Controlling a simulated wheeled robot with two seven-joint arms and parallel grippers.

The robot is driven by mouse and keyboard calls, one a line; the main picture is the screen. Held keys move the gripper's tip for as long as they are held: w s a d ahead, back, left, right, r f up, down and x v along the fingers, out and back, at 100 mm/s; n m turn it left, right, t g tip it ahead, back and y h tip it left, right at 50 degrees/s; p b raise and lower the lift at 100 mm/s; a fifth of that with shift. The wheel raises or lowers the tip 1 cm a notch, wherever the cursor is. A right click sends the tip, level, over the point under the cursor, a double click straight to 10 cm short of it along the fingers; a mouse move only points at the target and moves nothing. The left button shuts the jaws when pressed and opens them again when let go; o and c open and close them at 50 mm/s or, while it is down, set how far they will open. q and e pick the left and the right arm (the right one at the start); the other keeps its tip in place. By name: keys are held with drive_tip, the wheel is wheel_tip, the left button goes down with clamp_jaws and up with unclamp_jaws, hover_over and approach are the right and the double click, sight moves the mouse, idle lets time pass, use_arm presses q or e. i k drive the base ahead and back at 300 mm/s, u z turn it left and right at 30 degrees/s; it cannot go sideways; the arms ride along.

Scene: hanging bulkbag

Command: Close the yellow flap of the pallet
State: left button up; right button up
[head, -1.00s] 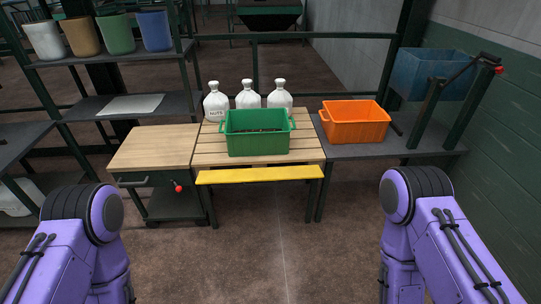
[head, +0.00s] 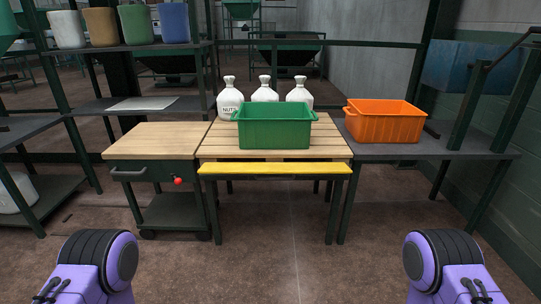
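The yellow flap (head: 275,169) is a long, narrow board along the front edge of the slatted wooden pallet (head: 220,150). Only purple links of my two arms show at the bottom left and bottom right of the head view. Both grippers are out of the picture, and nothing of mine touches the flap.
Several white bottles (head: 264,93) stand behind the green crate. An orange crate (head: 383,120) sits on the dark table at the right. A wood-topped cart (head: 158,141) with a red knob (head: 178,181) stands at the left. Buckets (head: 134,25) line the shelf. The floor (head: 270,265) in front is clear.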

sight(255, 168)
drive_tip(key=z, duration=0.3)
drive_tip(key=i, duration=0.55)
drive_tip(key=u, duration=1.35)
